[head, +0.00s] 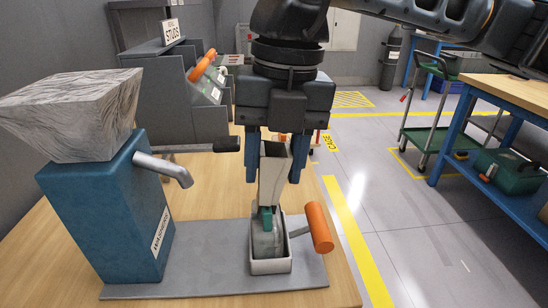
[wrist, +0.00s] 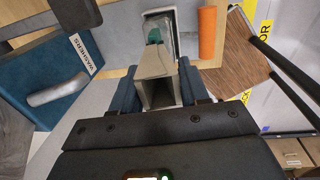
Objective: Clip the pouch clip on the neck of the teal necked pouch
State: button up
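My gripper (head: 274,172) points down with its blue fingers on both sides of a grey-beige tapered piece, which I take to be the pouch clip (head: 272,183). The fingers look closed on it in the wrist view (wrist: 158,85). The teal necked pouch (head: 267,243) stands in a small pale open-topped holder (head: 271,267). Its body looks greyish and its neck teal. The clip's lower end overlaps the teal neck in the head view; I cannot tell whether they touch. The teal part also shows just beyond the clip in the wrist view (wrist: 154,36).
An orange handle (head: 319,227) sticks out right of the holder. A grey plate (head: 205,270) lies under it on the wooden table. A blue washers dispenser (head: 110,215) with a spout stands left. A grey studs dispenser (head: 180,90) stands behind. Open floor lies right.

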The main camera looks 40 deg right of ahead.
jog(key=o, duration=0.3)
jog(key=shift+s+d+r, duration=0.15)
jog(key=shift+r, duration=1.8)
jog(key=shift+s+d+r, duration=0.1)
jog(key=shift+d+r, duration=0.05)
jog(key=shift+r, duration=1.8)
